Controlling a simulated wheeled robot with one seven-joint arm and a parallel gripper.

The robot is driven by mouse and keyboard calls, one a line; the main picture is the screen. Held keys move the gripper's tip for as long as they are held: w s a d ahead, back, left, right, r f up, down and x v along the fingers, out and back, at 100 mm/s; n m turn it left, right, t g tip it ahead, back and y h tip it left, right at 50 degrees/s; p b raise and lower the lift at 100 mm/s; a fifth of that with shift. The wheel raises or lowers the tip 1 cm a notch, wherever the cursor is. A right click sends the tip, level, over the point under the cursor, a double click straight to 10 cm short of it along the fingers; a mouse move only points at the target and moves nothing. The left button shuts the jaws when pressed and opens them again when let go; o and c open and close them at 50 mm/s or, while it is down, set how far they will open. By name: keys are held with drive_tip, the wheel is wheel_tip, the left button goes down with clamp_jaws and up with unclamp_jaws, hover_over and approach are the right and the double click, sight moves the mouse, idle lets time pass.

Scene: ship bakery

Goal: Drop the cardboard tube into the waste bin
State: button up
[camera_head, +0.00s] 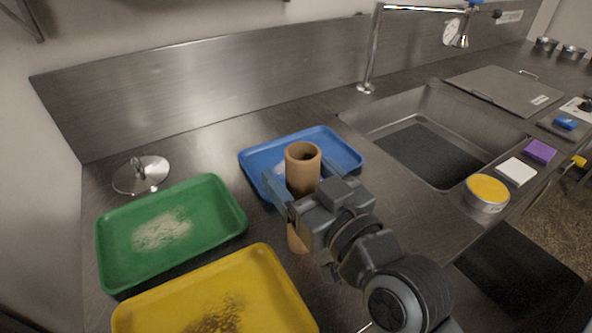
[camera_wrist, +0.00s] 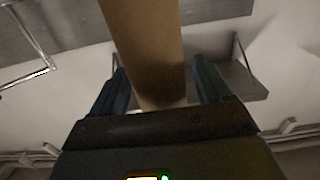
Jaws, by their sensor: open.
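The cardboard tube (camera_head: 303,165) is a tall brown cylinder with an open top, standing upright near the front of the blue tray. Its lower part shows beneath my gripper. My gripper (camera_head: 299,182) is open, with its blue-grey fingers on either side of the tube. In the wrist view the tube (camera_wrist: 150,45) runs up between the fingers (camera_wrist: 161,85), with a visible gap at the right finger. A black rectangular shape (camera_head: 525,272) lies low at the right, beyond the counter's front edge; I cannot tell whether it is the waste bin.
A blue tray (camera_head: 343,146) lies behind the tube. A green tray (camera_head: 222,200) and a yellow tray (camera_head: 266,262) lie left. A metal lid (camera_head: 140,176) is at the far left. A sink (camera_head: 425,150) is right, with a yellow-topped tin (camera_head: 487,192) on its front edge.

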drive_tip(key=b+v, duration=0.2)
drive_tip(key=v, duration=0.9)
drive_tip(key=s+d+f+m+h, duration=0.5)
drive_tip(key=s+d+f+h, duration=0.1)
drive_tip(key=s+d+f, duration=0.5)
drive_tip(key=s+d+m+h, duration=0.1)
drive_tip(key=s+d+h, duration=0.1)
drive_tip(key=s, duration=0.6)
drive_tip(key=s+d+h, duration=0.2)
drive_tip(key=s+d, duration=0.1)
drive_tip(key=s, duration=0.5)
drive_tip(key=shift+s+d+m, duration=0.3)
drive_tip(key=shift+d+m, duration=0.05)
drive_tip(key=shift+m, duration=0.05)
